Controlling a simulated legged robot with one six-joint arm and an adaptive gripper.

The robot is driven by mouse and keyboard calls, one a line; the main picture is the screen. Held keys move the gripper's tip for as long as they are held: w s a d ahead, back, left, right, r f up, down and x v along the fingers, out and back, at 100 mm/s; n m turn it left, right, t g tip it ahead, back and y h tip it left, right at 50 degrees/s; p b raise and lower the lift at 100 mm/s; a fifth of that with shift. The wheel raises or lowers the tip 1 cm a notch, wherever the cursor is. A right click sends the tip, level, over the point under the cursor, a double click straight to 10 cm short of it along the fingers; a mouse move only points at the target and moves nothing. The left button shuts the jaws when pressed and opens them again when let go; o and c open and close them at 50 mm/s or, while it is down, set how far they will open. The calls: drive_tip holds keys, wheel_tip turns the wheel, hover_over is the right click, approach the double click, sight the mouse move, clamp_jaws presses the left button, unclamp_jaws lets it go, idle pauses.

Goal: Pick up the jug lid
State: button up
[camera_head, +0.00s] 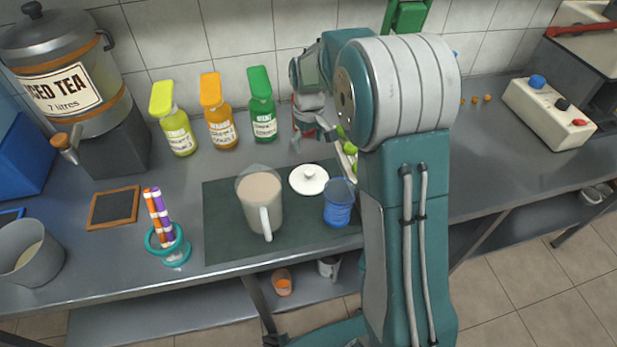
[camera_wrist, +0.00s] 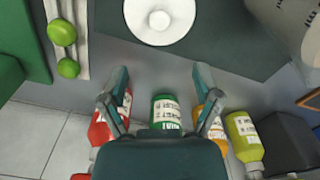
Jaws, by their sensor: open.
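The jug lid (camera_head: 309,180) is a white disc with a small round knob on top. It lies flat on the dark mat (camera_head: 225,240), just right of the jug (camera_head: 262,205), which holds a beige drink and has a white handle. The lid also shows at the top of the wrist view (camera_wrist: 160,18), beyond my fingertips. My gripper (camera_wrist: 160,80) is open and empty, with its fingers spread, above the counter near the bottles. In the head view my gripper (camera_head: 322,130) is at the back, behind the lid and partly hidden by my arm.
A blue cup (camera_head: 339,203) stands right of the lid. Yellow (camera_head: 177,130), orange (camera_head: 217,120) and green (camera_head: 262,112) bottles stand along the back wall. Limes (camera_wrist: 62,32) lie on a pale strip beside the mat. An iced tea dispenser (camera_head: 70,80) stands at the far left.

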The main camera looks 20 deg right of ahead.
sight(309, 171)
drive_tip(key=f, duration=0.6)
drive_tip(key=shift+w+f, duration=0.15)
drive_tip(key=shift+w, duration=0.05)
drive_tip(key=shift+s+f, duration=0.15)
drive_tip(key=shift+f, duration=1.2)
drive_tip(key=shift+s+f, duration=0.1)
drive_tip(key=shift+f, duration=1.25)
drive_tip(key=c, duration=1.1)
